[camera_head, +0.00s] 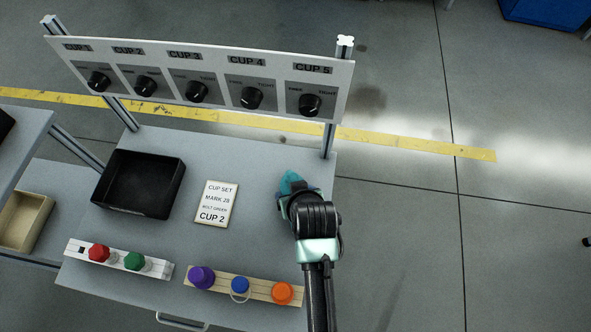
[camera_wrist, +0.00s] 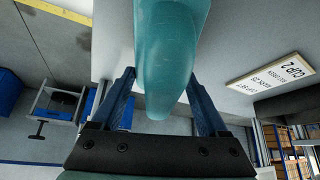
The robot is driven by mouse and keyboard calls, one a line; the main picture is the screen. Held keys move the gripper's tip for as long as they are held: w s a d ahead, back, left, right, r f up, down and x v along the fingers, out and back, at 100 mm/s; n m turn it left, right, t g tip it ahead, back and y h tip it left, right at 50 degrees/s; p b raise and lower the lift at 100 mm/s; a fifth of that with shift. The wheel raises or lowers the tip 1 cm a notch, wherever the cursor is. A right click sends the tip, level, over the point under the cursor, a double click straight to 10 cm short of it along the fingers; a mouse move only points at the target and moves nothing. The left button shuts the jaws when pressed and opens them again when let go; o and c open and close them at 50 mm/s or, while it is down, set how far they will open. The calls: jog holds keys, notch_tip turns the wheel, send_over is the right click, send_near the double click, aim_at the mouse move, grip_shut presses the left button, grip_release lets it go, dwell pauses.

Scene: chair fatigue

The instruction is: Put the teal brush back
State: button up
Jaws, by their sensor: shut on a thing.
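The teal brush (camera_head: 290,180) shows at the end of my arm, above the right part of the grey table (camera_head: 255,165). In the wrist view the teal brush (camera_wrist: 168,60) is a smooth rounded body between the two fingers. My gripper (camera_wrist: 168,95) is shut on it. In the head view my gripper (camera_head: 293,192) is mostly covered by my wrist. The far end of the brush is out of the wrist view, and I cannot tell whether it touches the table.
A black tray (camera_head: 139,184) stands at the left, beside a card (camera_head: 213,204) reading CUP 2. A panel (camera_head: 200,62) with several knobs rises behind. A white rack (camera_head: 118,261) and a wooden rack (camera_head: 255,286) with coloured pieces lie along the front.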

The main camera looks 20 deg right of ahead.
jog(key=shift+f, duration=0.15)
jog(key=o, duration=1.2)
jog(key=shift+s+r, duration=0.1)
jog(key=shift+r, duration=0.35)
jog(key=p+v, duration=0.2)
jog(key=v, duration=0.9)
jog(key=shift+s+a+r, duration=0.1)
jog(key=shift+s+r, duration=0.05)
